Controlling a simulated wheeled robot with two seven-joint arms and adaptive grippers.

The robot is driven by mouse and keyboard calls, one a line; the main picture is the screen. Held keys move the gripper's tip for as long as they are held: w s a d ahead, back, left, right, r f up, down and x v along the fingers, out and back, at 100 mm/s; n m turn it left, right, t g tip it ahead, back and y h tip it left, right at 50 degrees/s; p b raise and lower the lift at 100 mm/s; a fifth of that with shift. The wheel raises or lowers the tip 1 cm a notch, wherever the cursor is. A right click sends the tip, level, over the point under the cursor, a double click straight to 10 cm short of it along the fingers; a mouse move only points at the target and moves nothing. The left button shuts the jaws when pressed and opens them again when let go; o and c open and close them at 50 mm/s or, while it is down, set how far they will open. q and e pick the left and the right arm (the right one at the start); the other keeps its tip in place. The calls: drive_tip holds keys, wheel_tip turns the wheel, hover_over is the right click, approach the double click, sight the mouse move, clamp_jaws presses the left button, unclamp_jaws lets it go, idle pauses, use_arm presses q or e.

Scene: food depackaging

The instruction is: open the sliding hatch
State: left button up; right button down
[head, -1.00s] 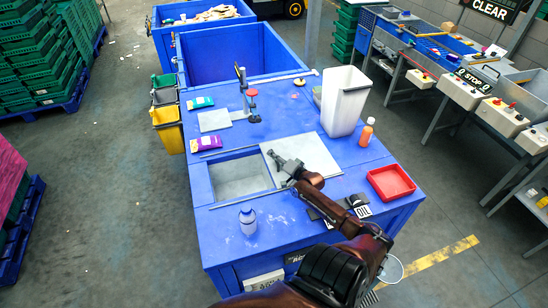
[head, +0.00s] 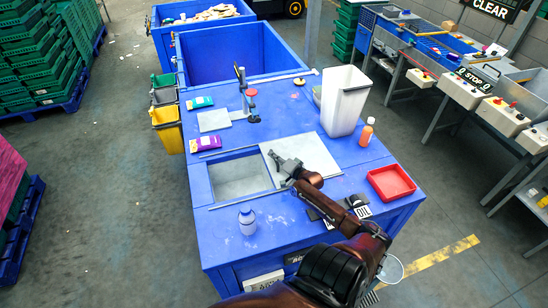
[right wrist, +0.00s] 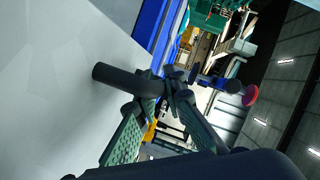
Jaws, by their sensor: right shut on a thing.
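The sliding hatch is a pale grey panel (head: 318,155) on the blue table in the head view. To its left lies a rectangular opening (head: 236,177) with a grey floor, showing uncovered. My right gripper (head: 275,157) is at the left part of the panel. In the right wrist view, a dark round handle (right wrist: 112,76) stands out from the pale panel (right wrist: 45,80), and my right gripper (right wrist: 158,95) is shut on it. My left gripper is not in view.
A white-blue bottle (head: 247,221) stands in front of the opening. A red tray (head: 391,182), an orange bottle (head: 367,132) and a tall white bin (head: 344,101) are at the right. Purple (head: 205,143) and green (head: 200,102) packets lie behind the opening.

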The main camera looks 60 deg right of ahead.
drive_tip(key=shift+a+f, duration=0.1)
drive_tip(key=shift+w+a+p, duration=0.2)
drive_tip(key=shift+a+p, duration=0.05)
drive_tip(key=shift+p, duration=0.25)
drive_tip(key=w+a+p, duration=0.3)
drive_tip(key=a, duration=0.1)
drive_tip(key=shift+w+f, duration=0.1)
drive_tip(key=shift+w, duration=0.1)
drive_tip(key=c, duration=2)
unclamp_jaws()
